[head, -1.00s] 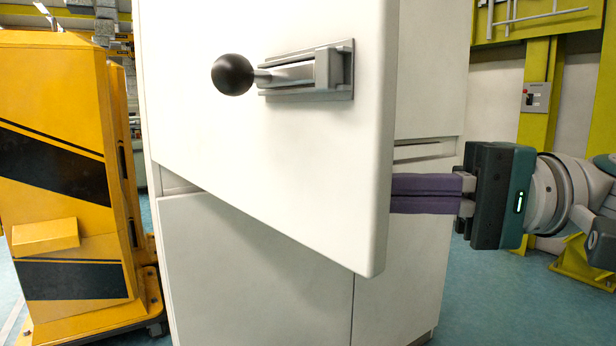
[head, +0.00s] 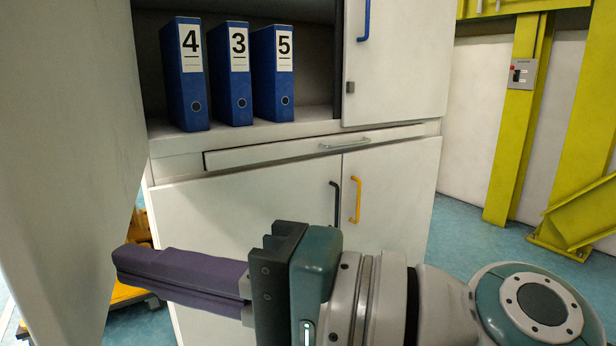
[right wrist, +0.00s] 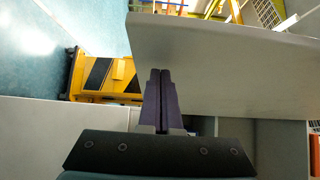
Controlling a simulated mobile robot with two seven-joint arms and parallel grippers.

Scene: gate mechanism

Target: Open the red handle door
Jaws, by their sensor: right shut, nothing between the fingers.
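The white cabinet (head: 250,215) stands ahead with its upper left compartment uncovered. Its large white door (head: 60,150) is swung open and fills the left side of the head view. No red handle shows in these frames; the door's outer face is hidden now. My right gripper (head: 120,264), with purple fingers, is shut and empty. It points left, with its tips close to the inner side of the open door. In the right wrist view the shut fingers (right wrist: 160,74) overlap the door panel (right wrist: 225,70); I cannot tell whether they touch it. My left gripper is not in view.
Blue binders marked 4 (head: 190,75), 3 (head: 236,75) and 5 (head: 273,75) stand in the compartment. Closed panels carry blue (head: 364,20), black (head: 335,203) and yellow (head: 356,200) handles. A yellow machine (right wrist: 105,75) stands beyond the door. Floor is free at right.

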